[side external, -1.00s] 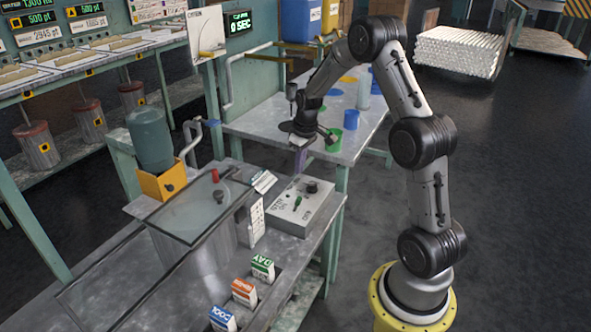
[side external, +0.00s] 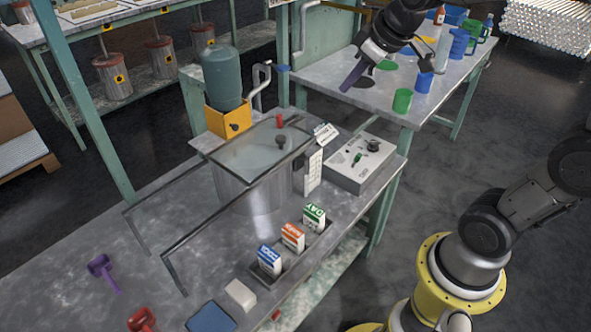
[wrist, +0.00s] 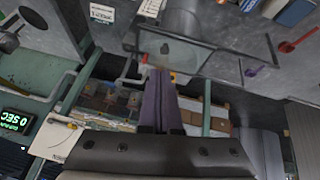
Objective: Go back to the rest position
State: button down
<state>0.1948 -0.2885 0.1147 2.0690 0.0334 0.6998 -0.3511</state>
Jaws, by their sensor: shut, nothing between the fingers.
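My gripper (side external: 349,83) is in the upper middle of the side external view, raised in front of the back table as seen from there. Its purple fingers point down and to the left. In the wrist view the fingers (wrist: 160,98) lie together with nothing between them. The rest of my arm leaves the top of the side view, and its lower links and yellow base show at the lower right.
The near bench holds a glass-topped tank (side external: 255,150), a grey control box (side external: 350,170), several small cartons (side external: 292,238) and a purple tool (side external: 102,270). A teal container (side external: 222,80) stands behind. Cups, including a green one (side external: 402,101), stand on the back table (side external: 330,75).

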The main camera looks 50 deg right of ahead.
jog(key=s+a+f, duration=0.2)
jog(key=s+a, duration=0.1)
jog(key=s, duration=0.5)
jog(key=s+a+f+m+y, duration=0.1)
jog(key=s+a+f, duration=0.1)
jog(key=s, duration=0.7)
jog(key=shift+s+a+m+g, duration=0.2)
jog(key=shift+a+m+g, duration=0.1)
jog(key=shift+a, duration=0.3)
